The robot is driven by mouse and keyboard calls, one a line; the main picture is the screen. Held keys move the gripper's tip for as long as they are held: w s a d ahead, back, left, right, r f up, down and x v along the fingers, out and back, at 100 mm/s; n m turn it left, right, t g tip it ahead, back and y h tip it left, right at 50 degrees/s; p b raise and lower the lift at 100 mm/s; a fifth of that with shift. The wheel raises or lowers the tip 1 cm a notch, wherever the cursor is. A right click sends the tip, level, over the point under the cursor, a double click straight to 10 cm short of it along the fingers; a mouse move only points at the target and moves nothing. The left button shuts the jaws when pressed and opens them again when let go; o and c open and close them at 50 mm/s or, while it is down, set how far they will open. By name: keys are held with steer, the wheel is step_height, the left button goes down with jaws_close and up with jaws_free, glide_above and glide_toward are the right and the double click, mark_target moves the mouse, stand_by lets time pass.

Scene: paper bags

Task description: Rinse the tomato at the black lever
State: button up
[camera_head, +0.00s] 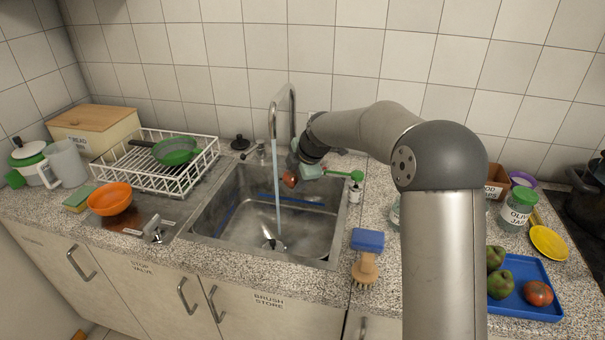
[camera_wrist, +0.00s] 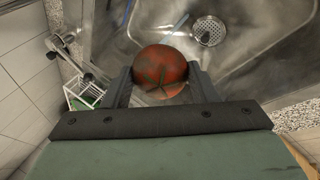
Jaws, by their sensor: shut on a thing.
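My gripper (camera_head: 296,174) is shut on a red tomato (camera_head: 288,180), held above the sink. In the wrist view the tomato (camera_wrist: 160,73) sits between both fingers, its green stem end showing. A thin water stream (camera_head: 277,195) runs from the tall spout (camera_head: 273,118) into the sink basin (camera_head: 240,205). The tomato appears just right of the stream; I cannot tell whether they touch. A black-topped fitting (camera_head: 240,143) stands behind the sink's left side, near a small metal tap (camera_head: 260,152). Which is the black lever is unclear.
A white dish rack (camera_head: 160,165) and orange bowl (camera_head: 110,198) are left. A blue tray (camera_head: 520,305) at right holds another tomato (camera_head: 538,293) and green produce.

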steer(key=shift+w+a+f+p, duration=0.25)
steer(key=shift+w+a+p, duration=0.05)
steer(key=shift+w+a, duration=0.6)
steer(key=shift+w+a+f+p, duration=0.25)
steer(key=shift+w+a, duration=0.55)
steer(key=shift+w, duration=0.15)
steer(key=shift+d, duration=0.1)
steer(key=shift+w+d, duration=0.4)
steer(key=shift+s+a, duration=0.15)
steer(key=shift+s+a+b, duration=0.3)
steer(key=shift+a+b, duration=0.05)
steer(key=shift+b, duration=0.05)
steer(key=shift+w+d, duration=0.1)
steer(key=shift+w+d, duration=0.35)
